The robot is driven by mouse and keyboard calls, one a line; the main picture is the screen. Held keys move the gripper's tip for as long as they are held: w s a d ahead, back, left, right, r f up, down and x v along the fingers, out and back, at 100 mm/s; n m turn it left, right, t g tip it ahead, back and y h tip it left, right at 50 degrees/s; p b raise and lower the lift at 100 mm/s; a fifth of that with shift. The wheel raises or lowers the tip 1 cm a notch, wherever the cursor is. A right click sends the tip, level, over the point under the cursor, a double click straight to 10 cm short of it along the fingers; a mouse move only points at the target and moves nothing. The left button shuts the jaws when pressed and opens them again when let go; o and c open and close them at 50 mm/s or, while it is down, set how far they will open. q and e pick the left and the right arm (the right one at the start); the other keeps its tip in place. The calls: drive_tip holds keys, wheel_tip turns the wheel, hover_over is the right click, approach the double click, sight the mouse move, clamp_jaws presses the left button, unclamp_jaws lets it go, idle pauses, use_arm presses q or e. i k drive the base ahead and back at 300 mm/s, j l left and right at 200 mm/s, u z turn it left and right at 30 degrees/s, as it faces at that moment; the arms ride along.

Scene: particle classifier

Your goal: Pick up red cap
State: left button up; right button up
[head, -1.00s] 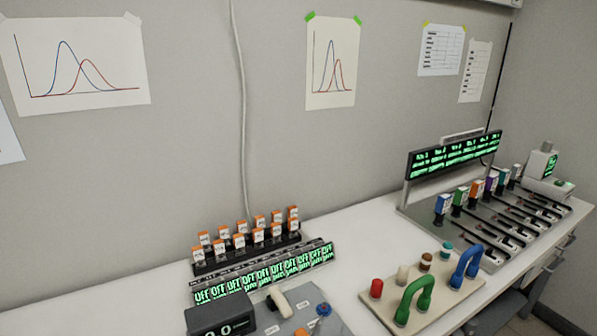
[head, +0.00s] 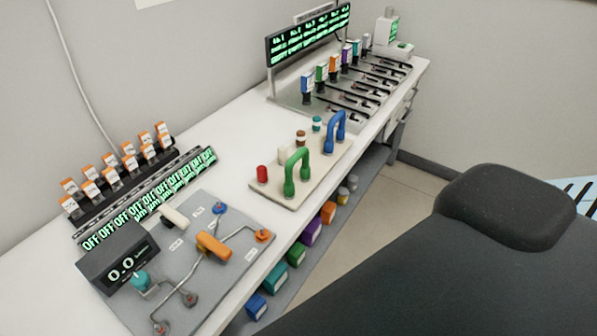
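The red cap (head: 262,174) is a small upright red cylinder. A cream cap on the board is partly hidden behind the green handle. A brown cap (head: 300,138), a teal cap (head: 317,124) and a blue arched handle (head: 334,131) stand further along the board. Neither of my grippers is in view.
A grey panel (head: 215,280) with an orange handle, valves and pipes lies nearer on the white bench (head: 222,176). Orange-topped vials (head: 115,173) stand in a rack at left. Coloured boxes sit on a lower shelf. A large dark shape (head: 420,265) fills the lower right.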

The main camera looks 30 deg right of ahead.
sight(262, 170)
drive_tip(key=k, duration=0.45)
drive_tip(key=k+z, duration=0.25)
drive_tip(key=z, duration=1.45)
drive_tip(key=j+z, duration=0.2)
drive_tip(key=z, duration=0.2)
drive_tip(key=k+j, duration=0.15)
drive_tip(key=j, duration=0.2)
drive_tip(key=k+j, duration=0.15)
drive_tip(key=j, duration=0.2)
